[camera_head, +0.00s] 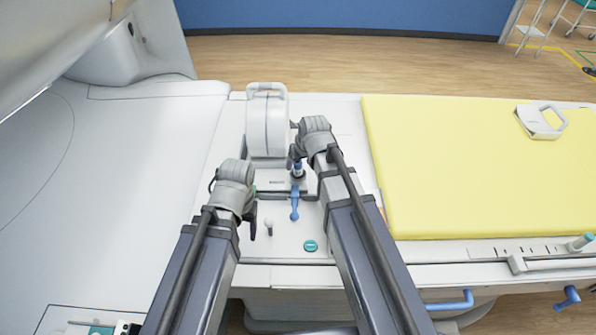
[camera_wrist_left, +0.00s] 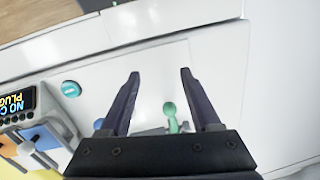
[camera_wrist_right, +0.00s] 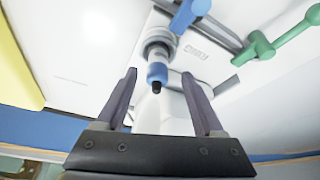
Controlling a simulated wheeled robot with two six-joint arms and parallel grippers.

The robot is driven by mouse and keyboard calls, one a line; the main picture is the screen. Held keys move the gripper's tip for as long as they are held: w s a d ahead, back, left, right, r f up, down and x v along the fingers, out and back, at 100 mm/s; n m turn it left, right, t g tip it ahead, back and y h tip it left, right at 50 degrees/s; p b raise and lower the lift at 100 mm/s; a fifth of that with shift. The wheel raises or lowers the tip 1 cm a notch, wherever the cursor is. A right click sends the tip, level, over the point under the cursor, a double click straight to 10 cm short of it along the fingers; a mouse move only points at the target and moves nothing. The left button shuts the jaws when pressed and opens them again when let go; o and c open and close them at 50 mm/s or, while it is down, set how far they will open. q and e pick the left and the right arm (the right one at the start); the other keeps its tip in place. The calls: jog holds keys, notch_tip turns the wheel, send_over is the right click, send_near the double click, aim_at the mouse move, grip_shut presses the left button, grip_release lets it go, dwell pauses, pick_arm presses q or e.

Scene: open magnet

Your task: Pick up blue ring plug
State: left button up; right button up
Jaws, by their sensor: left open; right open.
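The blue ring plug (camera_head: 298,169) stands on the white panel below the white coil housing, close to my right gripper (camera_head: 294,153). In the right wrist view the plug (camera_wrist_right: 157,72) shows a grey collar, a blue ring and a black tip. It appears in the gap between the open fingertips of my right gripper (camera_wrist_right: 160,80), which are not closed on it. I cannot tell if the tips reach around it in depth. My left gripper (camera_head: 251,218) is open and empty over the panel's left side; its two fingers also show in the left wrist view (camera_wrist_left: 158,77).
A blue lever (camera_head: 294,206) sits just below the plug; a green lever (camera_wrist_right: 280,40) shows in the right wrist view. A small white knob (camera_head: 268,227) and a teal button (camera_head: 310,246) are nearby. The white coil (camera_head: 267,125) stands behind. A yellow pad (camera_head: 460,170) lies right.

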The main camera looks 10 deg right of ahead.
aim_at(299, 163)
pick_arm(q)
notch_tip(299, 163, down, 5)
jog(key=b, duration=0.4)
jog(key=shift+r, duration=0.2)
pick_arm(e)
jog(key=x, duration=0.5)
jog(key=shift+w+d, duration=0.1)
jog(key=shift+r, duration=0.1)
pick_arm(q)
jog(key=shift+r, duration=0.1)
pick_arm(e)
grip_shut()
